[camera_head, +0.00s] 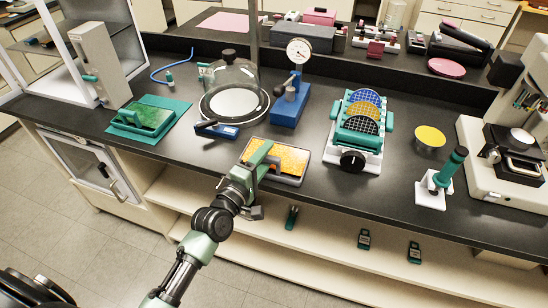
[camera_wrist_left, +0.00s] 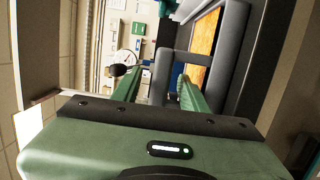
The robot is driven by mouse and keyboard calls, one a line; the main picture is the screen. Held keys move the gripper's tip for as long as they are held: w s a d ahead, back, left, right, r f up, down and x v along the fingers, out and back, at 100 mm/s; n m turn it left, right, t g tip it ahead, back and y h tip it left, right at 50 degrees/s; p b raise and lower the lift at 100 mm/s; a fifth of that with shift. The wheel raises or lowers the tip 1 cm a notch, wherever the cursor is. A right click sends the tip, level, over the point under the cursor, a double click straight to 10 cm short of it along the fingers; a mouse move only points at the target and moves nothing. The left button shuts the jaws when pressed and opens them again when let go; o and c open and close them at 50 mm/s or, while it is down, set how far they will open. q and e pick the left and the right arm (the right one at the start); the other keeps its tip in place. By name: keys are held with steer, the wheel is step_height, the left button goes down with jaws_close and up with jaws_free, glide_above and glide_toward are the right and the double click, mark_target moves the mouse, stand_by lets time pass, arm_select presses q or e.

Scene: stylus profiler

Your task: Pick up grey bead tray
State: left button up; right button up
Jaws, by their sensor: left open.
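The grey bead tray (camera_head: 288,181) is a flat grey tray filled with orange beads, lying near the front edge of the black bench in the head view. In the left wrist view its grey wall (camera_wrist_left: 232,48) and orange beads (camera_wrist_left: 205,35) show at upper right, with a grey handle-like bar (camera_wrist_left: 188,57) beside them. My left gripper (camera_head: 266,160) is at the tray's front left side. Its two green fingers (camera_wrist_left: 160,88) are apart, and part of the grey bar shows between them. I cannot tell whether they touch it. My right gripper is out of view.
A blue dial gauge stand (camera_head: 289,105) and a glass bell jar (camera_head: 234,90) stand behind the tray. A wafer rack (camera_head: 359,130) is to its right. A green tray (camera_head: 143,117) on a teal mat is to the left. A shelf (camera_head: 330,235) lies below the bench.

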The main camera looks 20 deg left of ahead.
arm_select(q)
steer(key=x, duration=0.3)
steer(key=shift+w, duration=0.15)
steer(key=shift+c, duration=1.2)
jaws_close()
